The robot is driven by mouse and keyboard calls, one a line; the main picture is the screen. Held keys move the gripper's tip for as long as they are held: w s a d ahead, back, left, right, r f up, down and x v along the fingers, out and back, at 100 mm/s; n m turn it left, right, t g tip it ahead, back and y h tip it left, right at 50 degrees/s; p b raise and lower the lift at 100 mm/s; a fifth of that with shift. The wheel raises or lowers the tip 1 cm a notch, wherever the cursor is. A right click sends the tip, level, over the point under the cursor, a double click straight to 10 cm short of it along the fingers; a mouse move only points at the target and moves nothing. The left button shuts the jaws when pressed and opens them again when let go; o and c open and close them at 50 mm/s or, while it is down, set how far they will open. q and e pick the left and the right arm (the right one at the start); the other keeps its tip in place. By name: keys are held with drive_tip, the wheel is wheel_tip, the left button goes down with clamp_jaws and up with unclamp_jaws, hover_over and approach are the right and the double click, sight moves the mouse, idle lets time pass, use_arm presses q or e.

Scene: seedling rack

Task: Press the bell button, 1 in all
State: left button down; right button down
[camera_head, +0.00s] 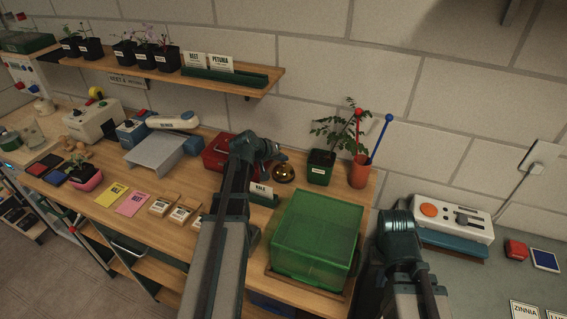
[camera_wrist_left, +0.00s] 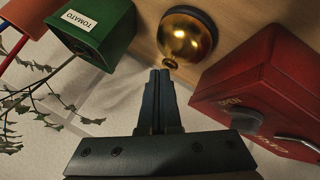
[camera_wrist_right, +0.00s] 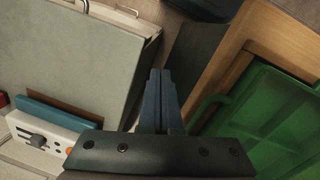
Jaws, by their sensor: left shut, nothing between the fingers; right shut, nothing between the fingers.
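The bell (camera_head: 284,173) is a brass dome on a dark base, standing on the wooden bench between the red box and the potted tomato plant. In the left wrist view the bell (camera_wrist_left: 187,38) is at the top, with its small button (camera_wrist_left: 171,63) facing my fingertips. My left gripper (camera_wrist_left: 160,74) is shut and empty, its tips very close to the button; I cannot tell whether they touch. In the head view my left gripper (camera_head: 277,157) is beside the bell. My right gripper (camera_wrist_right: 160,74) is shut and empty, near the gap between the bench and the grey table.
A red box (camera_head: 217,153) stands left of the bell and a green tomato pot (camera_head: 320,168) right of it. A green translucent bin (camera_head: 316,236) is in front. An orange cup (camera_head: 359,172) with coloured sticks and a white device (camera_head: 452,218) are further right.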

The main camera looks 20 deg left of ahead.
use_arm(q)
drive_tip(key=shift+f, duration=0.2)
drive_tip(key=shift+r, duration=0.15)
idle(0.3)
drive_tip(key=shift+r+p, duration=0.8)
drive_tip(key=shift+r, duration=0.1)
wheel_tip(320, 180, up, 5)
drive_tip(key=p, duration=0.5)
drive_tip(key=shift+s+f, duration=0.1)
drive_tip(key=shift+f, duration=0.1)
idle(0.4)
